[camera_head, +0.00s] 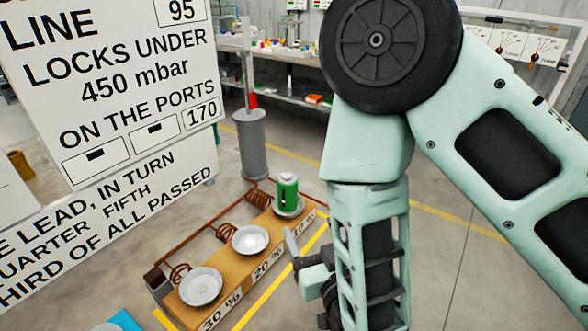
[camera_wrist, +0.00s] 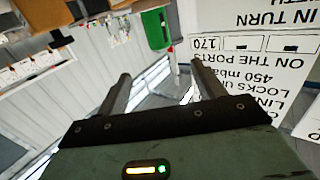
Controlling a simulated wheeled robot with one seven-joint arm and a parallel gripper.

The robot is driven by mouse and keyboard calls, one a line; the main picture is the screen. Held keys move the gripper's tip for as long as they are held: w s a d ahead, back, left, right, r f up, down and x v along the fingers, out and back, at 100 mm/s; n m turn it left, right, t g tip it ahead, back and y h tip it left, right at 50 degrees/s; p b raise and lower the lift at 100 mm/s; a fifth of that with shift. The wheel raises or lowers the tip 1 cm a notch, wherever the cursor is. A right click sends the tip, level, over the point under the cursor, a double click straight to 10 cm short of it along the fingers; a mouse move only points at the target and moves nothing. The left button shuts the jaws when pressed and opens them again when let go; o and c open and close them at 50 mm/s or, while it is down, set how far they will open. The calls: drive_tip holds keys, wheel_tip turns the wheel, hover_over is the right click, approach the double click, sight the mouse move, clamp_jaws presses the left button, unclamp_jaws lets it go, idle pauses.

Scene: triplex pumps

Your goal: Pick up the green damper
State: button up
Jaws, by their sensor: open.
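The green damper (camera_head: 287,192) is a short upright cylinder with a dark mark. It stands in a pale dish at the far end of a tan stand (camera_head: 235,270), beside the 10 % label. In the wrist view, where the signs appear upside down, a green shape with a dark mark (camera_wrist: 156,29) looks like the damper, beyond my fingertips. My gripper (camera_head: 291,240) is below and slightly right of the damper in the head view, apart from it. In the wrist view, its two fingers (camera_wrist: 164,80) are spread with nothing between them. My arm hides part of it in the head view.
Two empty dishes, a middle one (camera_head: 250,239) and a near one (camera_head: 200,286), sit on the stand. Copper coils (camera_head: 229,226) run along its left side. A grey post (camera_head: 250,140) stands behind. Large sign boards (camera_head: 110,90) fill the upper left. Floor is open right of the stand.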

drive_tip(key=b, duration=1)
approach(292, 186)
drive_tip(key=shift+w+a+f, duration=0.2)
drive_tip(key=shift+w+f, duration=0.3)
drive_tip(key=shift+w, duration=0.15)
drive_tip(key=b, duration=0.3)
drive_tip(key=shift+w, duration=0.15)
drive_tip(key=x, duration=0.2)
drive_tip(key=p+x, duration=0.1)
drive_tip(key=x, duration=0.1)
drive_tip(key=r+x, duration=0.1)
drive_tip(key=x, duration=0.1)
drive_tip(key=shift+w+a+p, duration=0.1)
drive_tip(key=shift+p, duration=0.3)
drive_tip(key=shift+f+p+x, duration=0.15)
drive_tip(key=shift+p+x, duration=0.15)
drive_tip(key=shift+x, duration=1.3)
drive_tip(key=shift+f+p+x, duration=0.1)
drive_tip(key=shift+p+x, duration=0.2)
drive_tip(key=shift+x, duration=1.3)
drive_tip(key=shift+a, duration=0.1)
drive_tip(key=c, duration=1.3)
